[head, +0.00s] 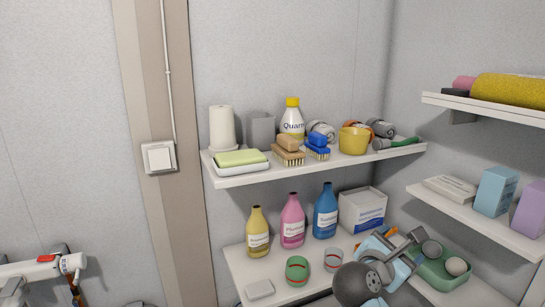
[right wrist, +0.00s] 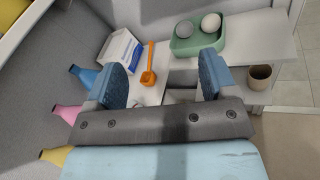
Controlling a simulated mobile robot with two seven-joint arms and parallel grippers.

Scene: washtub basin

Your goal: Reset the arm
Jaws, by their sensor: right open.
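My right gripper (right wrist: 158,78) is open in the right wrist view. Its two blue-padded fingers stand apart with nothing held between them. An orange scoop (right wrist: 149,68) and a white box (right wrist: 122,50) show beyond the fingers. In the head view my right arm reaches over the lower shelf at the bottom right, partly hiding the green tray. My left arm shows only at the lower left edge of the head view; its gripper is out of frame.
Yellow (head: 258,233), pink (head: 292,222) and blue (head: 325,212) bottles stand on the lower shelf. Glasses (head: 297,270) stand in front. A green tray (head: 436,268) holds round items. The upper shelf (head: 235,180) carries brushes, a towel roll and a yellow bowl.

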